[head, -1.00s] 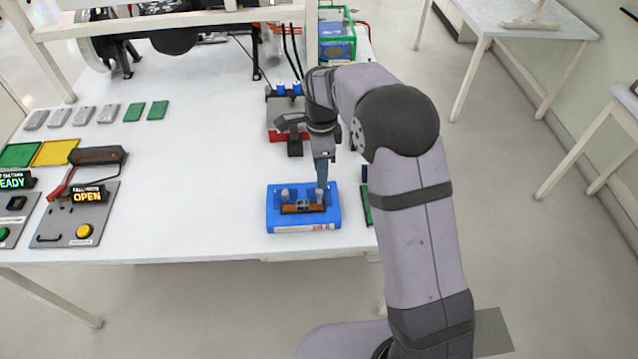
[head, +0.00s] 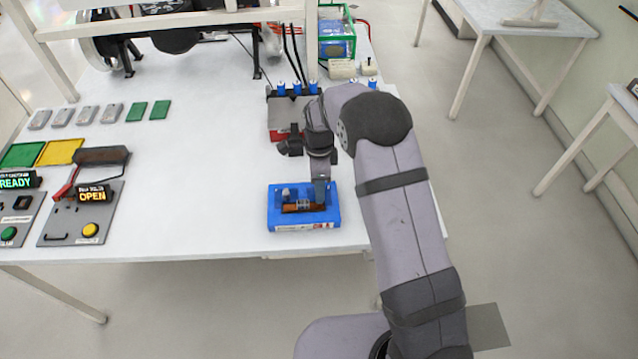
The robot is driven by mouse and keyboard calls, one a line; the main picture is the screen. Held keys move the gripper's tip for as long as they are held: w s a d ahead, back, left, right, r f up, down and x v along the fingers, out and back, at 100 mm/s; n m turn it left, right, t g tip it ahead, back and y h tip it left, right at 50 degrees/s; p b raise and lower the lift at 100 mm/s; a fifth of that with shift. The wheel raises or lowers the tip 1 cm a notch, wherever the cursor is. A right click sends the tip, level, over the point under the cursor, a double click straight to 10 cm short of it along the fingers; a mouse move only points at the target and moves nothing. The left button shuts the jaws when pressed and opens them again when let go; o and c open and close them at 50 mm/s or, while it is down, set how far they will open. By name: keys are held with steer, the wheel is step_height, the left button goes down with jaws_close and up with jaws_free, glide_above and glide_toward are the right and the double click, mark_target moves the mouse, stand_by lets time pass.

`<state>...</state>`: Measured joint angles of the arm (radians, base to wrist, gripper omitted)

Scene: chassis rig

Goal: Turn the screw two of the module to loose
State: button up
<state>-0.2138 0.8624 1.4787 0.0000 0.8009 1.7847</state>
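The module is a blue block (head: 304,219) with an orange-brown part (head: 303,207) on top, near the front edge of the white table. A grey screw post (head: 286,194) stands on its left side. My gripper (head: 320,198) points down over the right side of the module, where the other screw post is hidden behind the fingers. The fingertips look as if they are at that post. I cannot tell from this view whether they are shut on it or how the screw is turned.
A red and grey box with blue-topped posts (head: 284,122) stands behind the module. Panels with a READY sign (head: 17,181) and an OPEN sign (head: 92,196) are at the left. Grey and green tiles (head: 137,111) lie farther back. The table between is clear.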

steer(key=shift+f, duration=0.2)
jaws_close()
